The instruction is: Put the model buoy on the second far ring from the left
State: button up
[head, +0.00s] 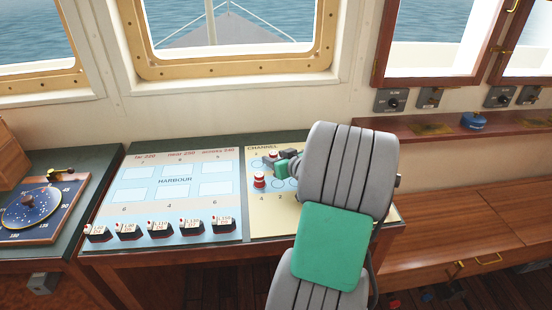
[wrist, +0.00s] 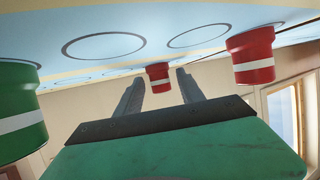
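A red buoy with a white band (head: 272,154) stands at the far part of the yellow and blue channel board (head: 263,217). In the wrist view, which looks upside down, this buoy (wrist: 158,77) shows between the tips of my open gripper (wrist: 161,73); whether it is within the fingers or just beyond is unclear. In the head view my gripper (head: 279,158) is low over the board. A second red buoy (head: 259,180) stands nearer, at the board's left; it also shows in the wrist view (wrist: 250,55). A green buoy (wrist: 20,110) is at the wrist view's left edge. My arm hides the board's right part.
Empty ring outlines (wrist: 104,46) show on the board. To the left lies the harbour board (head: 175,200) with several small labelled blocks along its near edge. A round blue chart dial (head: 35,208) is further left. Window frames and a wall stand behind the console.

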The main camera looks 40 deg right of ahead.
jog(key=shift+o, duration=0.2)
jog(key=shift+r+p, duration=0.25)
jog(key=shift+p, duration=0.05)
jog(key=b+v, duration=0.1)
jog(key=v, duration=1.1)
jog(key=shift+d, duration=0.1)
